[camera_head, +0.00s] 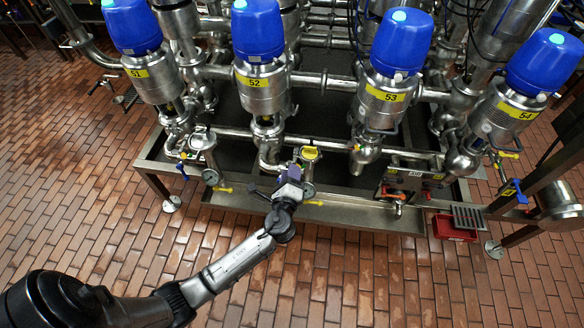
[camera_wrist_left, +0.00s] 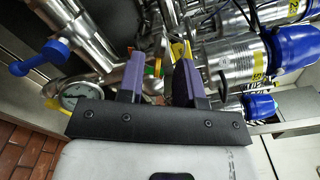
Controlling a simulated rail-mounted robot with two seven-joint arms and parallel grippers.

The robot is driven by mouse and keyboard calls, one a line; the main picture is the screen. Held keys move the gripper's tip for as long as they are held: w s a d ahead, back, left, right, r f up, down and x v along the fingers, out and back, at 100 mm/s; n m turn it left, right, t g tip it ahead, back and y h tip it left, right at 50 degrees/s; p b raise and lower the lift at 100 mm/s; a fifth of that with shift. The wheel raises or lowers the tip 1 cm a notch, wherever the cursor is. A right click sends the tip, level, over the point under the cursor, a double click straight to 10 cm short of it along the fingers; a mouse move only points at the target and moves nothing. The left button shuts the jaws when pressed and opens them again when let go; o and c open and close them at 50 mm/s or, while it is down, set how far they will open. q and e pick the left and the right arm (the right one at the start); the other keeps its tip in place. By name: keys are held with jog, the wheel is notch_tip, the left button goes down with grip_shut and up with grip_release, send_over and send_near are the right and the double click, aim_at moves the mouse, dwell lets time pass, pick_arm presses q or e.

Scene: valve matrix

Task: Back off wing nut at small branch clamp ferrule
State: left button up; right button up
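My left gripper (camera_head: 292,172) is at the front of the valve frame, low in front of the valve marked 52 (camera_head: 262,88). In the left wrist view its two purple fingers (camera_wrist_left: 160,68) stand apart, with steel pipework and a small green and orange part (camera_wrist_left: 152,70) showing between or behind them. I cannot tell whether that part touches a finger. A yellow part (camera_wrist_left: 179,50) is close by the right finger. A yellow-topped fitting (camera_head: 309,153) stands just beyond the gripper in the head view. I cannot make out the wing nut or the small clamp ferrule. My right gripper is not in view.
Blue-capped valves 51 (camera_head: 152,80), 53 (camera_head: 388,100) and 54 (camera_head: 508,112) stand along the frame. A red box (camera_head: 453,229) is at right. The tiled floor in front is clear.

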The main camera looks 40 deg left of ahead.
pick_arm(q)
jog(key=shift+x, duration=1.3)
grip_shut()
